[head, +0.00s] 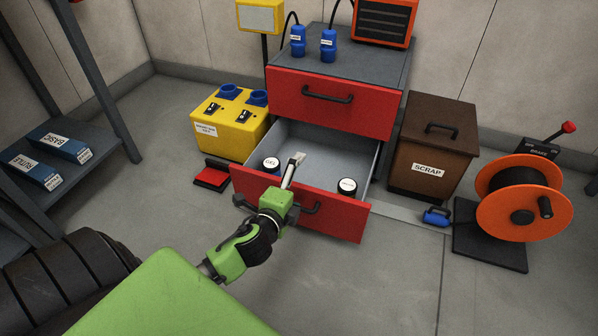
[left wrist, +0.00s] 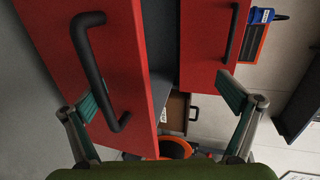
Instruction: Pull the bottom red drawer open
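The bottom red drawer (head: 336,217) is pulled out of the grey cabinet, its inside showing. Its black handle (head: 312,209) is partly covered by my left gripper (head: 292,174), which reaches over the drawer front from the left. In the left wrist view, the fingers of my left gripper (left wrist: 160,96) are wide apart with nothing held between them. The handle (left wrist: 98,75) on the near red front (left wrist: 145,60) shows beside the left finger; I cannot tell whether they touch. The right gripper is out of view.
Labelled tubs, one marked GEL (head: 270,165) and another at the right (head: 347,187), sit in the drawer. The top red drawer (head: 345,115) is shut. A yellow box (head: 232,138), brown scrap bin (head: 437,155) and orange reel (head: 540,205) flank the cabinet. Floor in front is clear.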

